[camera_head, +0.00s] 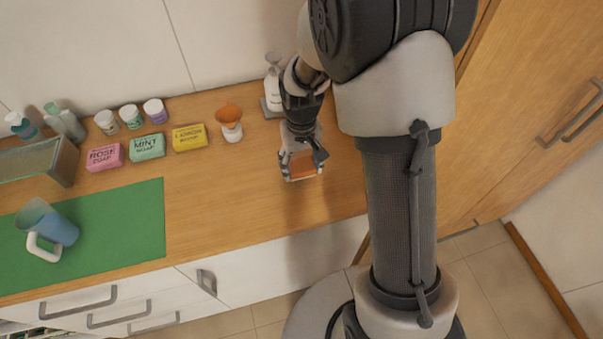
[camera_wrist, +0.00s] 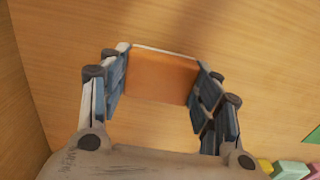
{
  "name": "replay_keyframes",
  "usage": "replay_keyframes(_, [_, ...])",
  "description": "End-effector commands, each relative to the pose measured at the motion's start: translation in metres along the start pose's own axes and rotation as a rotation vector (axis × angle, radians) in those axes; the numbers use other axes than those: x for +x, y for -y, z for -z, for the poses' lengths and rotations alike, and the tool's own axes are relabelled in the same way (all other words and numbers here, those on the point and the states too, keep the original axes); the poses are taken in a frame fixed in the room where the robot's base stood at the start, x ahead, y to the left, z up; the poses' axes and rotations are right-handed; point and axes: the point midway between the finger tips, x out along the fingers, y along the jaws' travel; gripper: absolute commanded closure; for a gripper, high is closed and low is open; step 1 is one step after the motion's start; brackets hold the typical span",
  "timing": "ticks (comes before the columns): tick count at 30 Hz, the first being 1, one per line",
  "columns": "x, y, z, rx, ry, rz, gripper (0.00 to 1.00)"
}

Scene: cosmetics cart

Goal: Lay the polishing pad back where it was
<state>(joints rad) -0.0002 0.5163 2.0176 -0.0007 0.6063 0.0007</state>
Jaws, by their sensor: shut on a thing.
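The polishing pad (camera_head: 304,168) is an orange block with a pale edge, held between the fingers of my gripper (camera_head: 302,164) over the right part of the wooden counter (camera_head: 240,205). In the wrist view the pad (camera_wrist: 160,77) spans the gap between the two fingers of my gripper (camera_wrist: 163,85), with bare wood beyond it. The gripper is shut on the pad. Its exact height above the counter is hard to tell. The pad's sides are hidden by the fingers.
An orange-topped brush (camera_head: 229,115) stands left of my gripper. A white bottle (camera_head: 273,88) stands behind it. Yellow (camera_head: 189,138), mint (camera_head: 147,147) and pink (camera_head: 104,157) soaps line the counter. A blue mug (camera_head: 55,230) sits on the green mat (camera_head: 120,225). Wood around the gripper is clear.

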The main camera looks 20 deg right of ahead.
Motion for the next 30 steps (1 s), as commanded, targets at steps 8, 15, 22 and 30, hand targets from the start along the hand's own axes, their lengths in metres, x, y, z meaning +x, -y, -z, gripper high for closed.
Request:
replay_keyframes(8, [0.038,0.0,-0.001,0.0,0.003,0.0,0.68])
replay_keyframes(15, [0.037,0.0,-0.001,0.0,0.001,0.0,0.68])
replay_keyframes(22, [0.04,0.0,-0.001,0.0,0.001,0.0,0.35])
replay_keyframes(30, [0.04,0.0,-0.001,0.0,0.001,0.0,0.22])
